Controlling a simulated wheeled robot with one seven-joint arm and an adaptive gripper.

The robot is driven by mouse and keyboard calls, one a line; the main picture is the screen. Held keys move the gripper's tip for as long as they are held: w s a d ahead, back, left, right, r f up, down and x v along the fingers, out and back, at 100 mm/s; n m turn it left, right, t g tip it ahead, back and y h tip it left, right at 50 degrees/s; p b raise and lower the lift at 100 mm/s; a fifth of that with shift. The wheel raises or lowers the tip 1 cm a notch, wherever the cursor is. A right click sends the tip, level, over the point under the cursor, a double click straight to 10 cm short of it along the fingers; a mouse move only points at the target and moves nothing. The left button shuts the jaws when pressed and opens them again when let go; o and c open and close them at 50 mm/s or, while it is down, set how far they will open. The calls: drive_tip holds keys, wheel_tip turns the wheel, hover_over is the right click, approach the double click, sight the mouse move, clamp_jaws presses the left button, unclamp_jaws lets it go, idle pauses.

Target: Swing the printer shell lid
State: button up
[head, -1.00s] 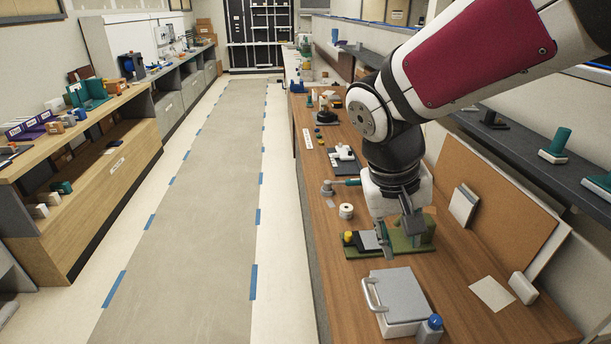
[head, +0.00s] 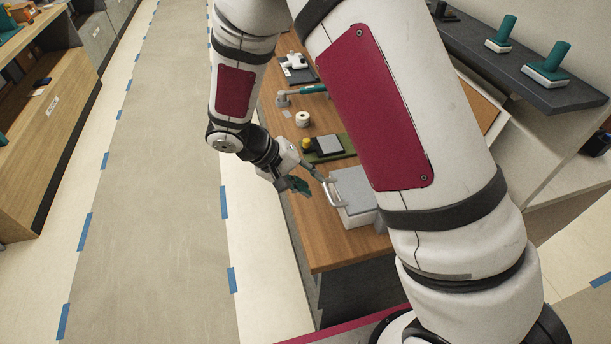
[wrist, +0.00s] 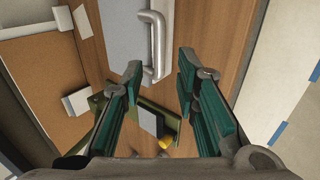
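The printer shell, a white box, has a flat grey lid (head: 355,183) and stands at the near end of the wooden counter. The lid looks closed. A silver bar handle (head: 334,192) is fixed at its left edge. My gripper (head: 312,180) is beside the handle, over the counter's left edge. In the wrist view my gripper (wrist: 160,67) has its two teal-padded fingers spread apart. The handle (wrist: 156,48) shows between and just beyond the fingertips, and the grey lid (wrist: 112,40) lies to its left. I cannot tell whether a finger touches the handle. My arm hides the lid's right side.
A green board (head: 328,152) with a grey block and yellow knob lies just behind the printer shell. A white roll (head: 302,119) stands farther back. A dark shelf (head: 520,75) runs along the right. The aisle floor (head: 150,200) at left is clear.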

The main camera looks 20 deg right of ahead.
sight(327, 191)
drive_tip(key=b+x, duration=0.1)
drive_tip(key=x, duration=0.6)
drive_tip(key=shift+r, duration=0.1)
clamp_jaws()
drive_tip(key=shift+r, duration=0.1)
drive_tip(key=shift+d+r+p, duration=0.15)
drive_tip(key=shift+r+p, duration=0.15)
drive_tip(key=shift+r, duration=0.5)
drive_tip(key=shift+d+r+p, duration=0.2)
drive_tip(key=shift+r+p, duration=0.05)
drive_tip(key=shift+r, duration=0.55)
